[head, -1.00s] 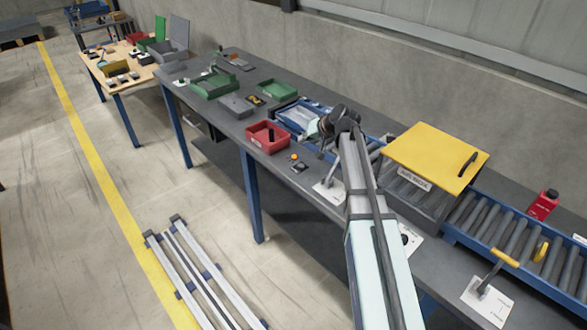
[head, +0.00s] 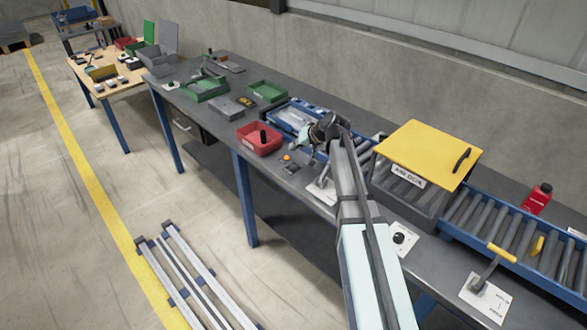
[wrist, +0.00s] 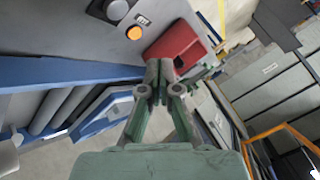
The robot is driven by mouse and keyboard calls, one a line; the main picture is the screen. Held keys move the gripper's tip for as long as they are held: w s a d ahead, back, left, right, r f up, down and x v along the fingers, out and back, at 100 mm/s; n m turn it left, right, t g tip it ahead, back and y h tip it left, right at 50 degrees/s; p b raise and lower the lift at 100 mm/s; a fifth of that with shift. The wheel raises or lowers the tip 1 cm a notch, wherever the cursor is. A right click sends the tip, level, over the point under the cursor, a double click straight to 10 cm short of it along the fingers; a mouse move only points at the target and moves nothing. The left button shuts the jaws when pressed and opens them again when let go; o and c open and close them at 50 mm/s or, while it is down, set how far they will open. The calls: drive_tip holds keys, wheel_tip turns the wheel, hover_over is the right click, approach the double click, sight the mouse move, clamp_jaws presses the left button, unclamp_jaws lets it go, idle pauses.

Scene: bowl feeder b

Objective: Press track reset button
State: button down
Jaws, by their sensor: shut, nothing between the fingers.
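A small orange button (head: 286,157) sits on a grey panel at the bench's front edge, beside a red bin. In the wrist view the orange button (wrist: 135,33) is lit, with a small label beside it too small to read. I cannot read whether this is the track reset button. My gripper (head: 309,158) is just right of the button in the head view. In the wrist view my gripper (wrist: 159,66) is shut and empty, its tips below and right of the button, apart from it.
The red bin (head: 260,139) stands close behind the button; it also shows near my fingertips (wrist: 175,50). A blue-framed roller conveyor (head: 500,222) with a yellow-lidded box (head: 425,152) runs to the right. A lever plate (head: 322,190) is at the front edge.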

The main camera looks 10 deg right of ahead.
sight(295, 167)
drive_tip(key=shift+f+b, duration=1.4)
drive_tip(key=shift+f, duration=1.55)
drive_tip(key=shift+f+b, duration=0.4)
drive_tip(key=shift+f, duration=0.05)
drive_tip(key=shift+f+b, duration=0.35)
drive_tip(key=shift+f, duration=0.1)
drive_tip(key=shift+r, duration=0.15)
drive_tip(key=shift+r+p, duration=0.35)
drive_tip(key=shift+r, duration=0.4)
drive_tip(key=shift+r+p, duration=1.1)
drive_tip(key=shift+r, duration=1.4)
drive_tip(key=shift+r, duration=0.1)
